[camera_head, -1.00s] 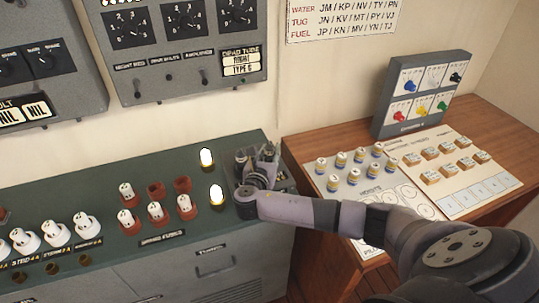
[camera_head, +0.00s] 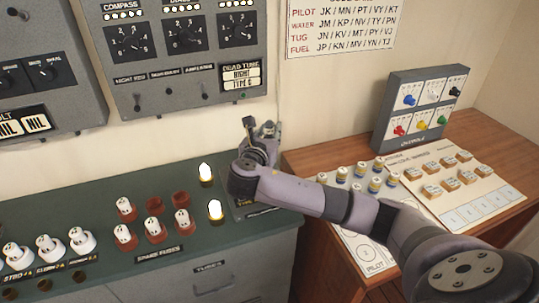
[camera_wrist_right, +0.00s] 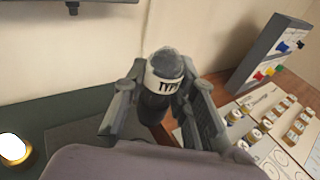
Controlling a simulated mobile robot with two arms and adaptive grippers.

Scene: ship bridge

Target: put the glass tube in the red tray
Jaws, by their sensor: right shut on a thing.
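My right gripper (camera_head: 259,134) is shut on a dark-topped glass tube with a white band printed "TYP…" (camera_wrist_right: 165,72), seen upright between the fingers in the right wrist view. In the head view the tube (camera_head: 268,129) shows only as a small grey tip at the gripper, above the right end of the green console. Two lit glass tubes (camera_head: 205,174) (camera_head: 215,209) stand on the console, left of the gripper. I see no red tray in these frames. My left gripper is not in view.
The green console (camera_head: 100,255) carries red fuse holders (camera_head: 155,206) and white fuses (camera_head: 50,247). The wooden desk (camera_head: 490,130) on the right bears bottles (camera_head: 375,183), tan blocks (camera_head: 450,184) and a grey switch box (camera_head: 420,105). Grey instrument panels (camera_head: 185,85) hang on the wall behind.

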